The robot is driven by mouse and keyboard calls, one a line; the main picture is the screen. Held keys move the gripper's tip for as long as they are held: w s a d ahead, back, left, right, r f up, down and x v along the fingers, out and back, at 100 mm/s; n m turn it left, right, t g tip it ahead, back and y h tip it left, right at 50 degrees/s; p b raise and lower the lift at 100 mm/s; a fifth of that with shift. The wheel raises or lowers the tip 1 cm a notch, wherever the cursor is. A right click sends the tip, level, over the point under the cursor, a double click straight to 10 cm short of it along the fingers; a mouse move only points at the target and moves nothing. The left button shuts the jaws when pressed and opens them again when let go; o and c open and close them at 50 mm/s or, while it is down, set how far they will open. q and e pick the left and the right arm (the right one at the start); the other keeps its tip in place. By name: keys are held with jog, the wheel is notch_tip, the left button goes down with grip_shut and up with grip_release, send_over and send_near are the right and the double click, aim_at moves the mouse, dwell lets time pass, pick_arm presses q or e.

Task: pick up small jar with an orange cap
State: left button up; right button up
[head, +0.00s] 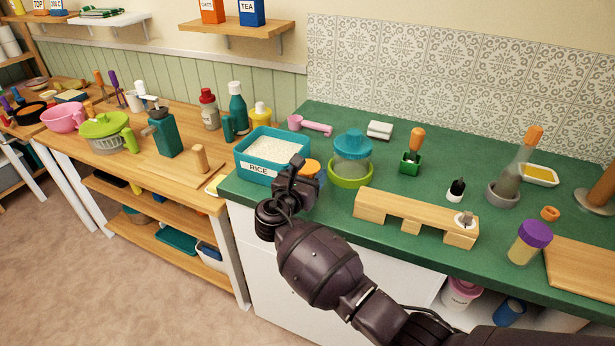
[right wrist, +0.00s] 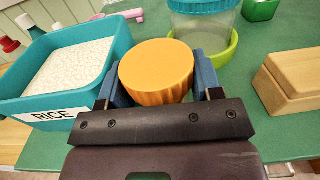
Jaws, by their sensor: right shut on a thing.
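The small jar shows its orange cap (head: 309,168) in the head view, just behind my right gripper (head: 302,177) at the front left of the green counter. In the right wrist view the ribbed orange cap (right wrist: 157,71) sits between the two blue finger pads of my right gripper (right wrist: 158,85), which is shut on the jar. The jar's body is mostly hidden by the gripper, and I cannot tell whether its base touches the counter. My left gripper is not in view.
A teal rice bin (head: 243,160) stands close on the left of the jar. A teal-lidded container in a lime bowl (head: 350,181) is close on the right. A wooden block stand (head: 388,208) lies further right. The counter's front edge (head: 285,203) is near.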

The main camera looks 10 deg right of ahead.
notch_tip(320, 180, up, 20)
jog(key=p, duration=0.3)
jog(key=shift+a+f, duration=0.1)
